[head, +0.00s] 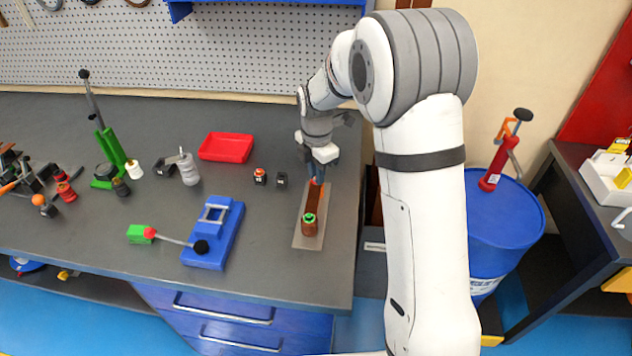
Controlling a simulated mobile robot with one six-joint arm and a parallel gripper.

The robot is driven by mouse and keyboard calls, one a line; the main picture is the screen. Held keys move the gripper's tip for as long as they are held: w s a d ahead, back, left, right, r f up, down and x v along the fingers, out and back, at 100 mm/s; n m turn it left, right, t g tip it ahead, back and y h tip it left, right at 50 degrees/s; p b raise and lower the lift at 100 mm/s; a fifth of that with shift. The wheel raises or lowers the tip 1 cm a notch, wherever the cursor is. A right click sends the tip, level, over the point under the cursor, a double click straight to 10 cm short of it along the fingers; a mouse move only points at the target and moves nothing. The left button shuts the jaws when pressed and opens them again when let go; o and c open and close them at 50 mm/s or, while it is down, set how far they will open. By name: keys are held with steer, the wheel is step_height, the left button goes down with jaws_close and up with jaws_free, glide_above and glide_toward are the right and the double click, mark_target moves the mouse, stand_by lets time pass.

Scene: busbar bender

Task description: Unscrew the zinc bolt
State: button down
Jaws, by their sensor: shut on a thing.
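My gripper (318,178) points down at the far end of an orange-brown bar (315,203) on a grey plate (301,240) near the right side of the bench. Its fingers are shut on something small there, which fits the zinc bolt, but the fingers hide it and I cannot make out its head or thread. A brown cylinder with a green top (309,219) stands upright at the near end of the bar.
A blue device (231,250) with a black-knobbed lever lies left of the plate. A red tray (226,147) and two small blocks (260,177) sit behind. A green press (112,147) stands far left. A blue drum (508,215) stands right of the bench.

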steer(key=n, duration=0.5)
steer(key=shift+n, duration=0.4)
steer(key=n, duration=0.5)
steer(key=shift+n, duration=0.3)
steer(key=c, duration=1.6)
jaws_free()
steer(key=shift+c, duration=0.2)
steer(key=m, duration=0.5)
steer(key=shift+m, duration=0.4)
